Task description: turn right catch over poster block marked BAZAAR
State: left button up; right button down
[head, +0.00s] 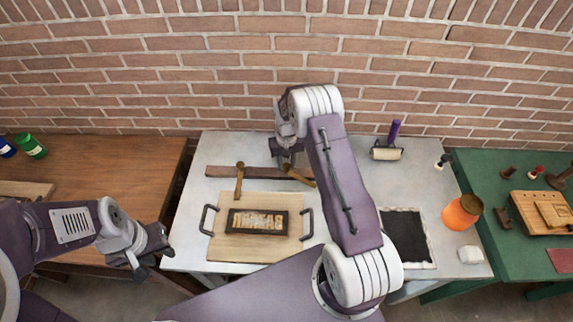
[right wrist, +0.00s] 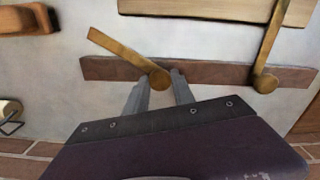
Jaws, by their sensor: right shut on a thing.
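The right catch (head: 302,178) is a brass-coloured strip with a round knob, pivoted on a brown bar (head: 222,172). It slants away from the bar toward the lower right in the head view, and its arm also shows in the right wrist view (right wrist: 118,54). My right gripper (right wrist: 160,88) is shut on its knob end. The left catch (head: 239,182) points straight down to the board's edge. The dark poster block (head: 257,222) has pale raised letters, too small to read surely, and lies on a wooden board (head: 225,245). My left gripper (head: 155,258) is open and empty, left of the table.
The board has dark handles (head: 207,219) at both sides. Right of my right arm are a black ink slab (head: 404,235), an orange jar (head: 461,213), a white lump (head: 470,254) and a purple-handled roller (head: 388,152). A brick wall (head: 200,80) stands behind.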

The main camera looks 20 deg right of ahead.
jog(key=m, duration=0.6)
jog(key=shift+m+b, duration=0.3)
jog(key=shift+b, duration=0.1)
jog(key=m, duration=0.5)
jog(key=shift+r+m, duration=0.1)
jog(key=shift+m, duration=0.3)
jog(key=c, duration=1.1)
grip_release()
jog(key=shift+o, duration=0.2)
jog(key=shift+r+b, duration=0.3)
jog(key=shift+r, duration=0.05)
notch_tip(320, 180, up, 8)
jog(key=b, duration=0.1)
jog(key=shift+r, duration=0.15)
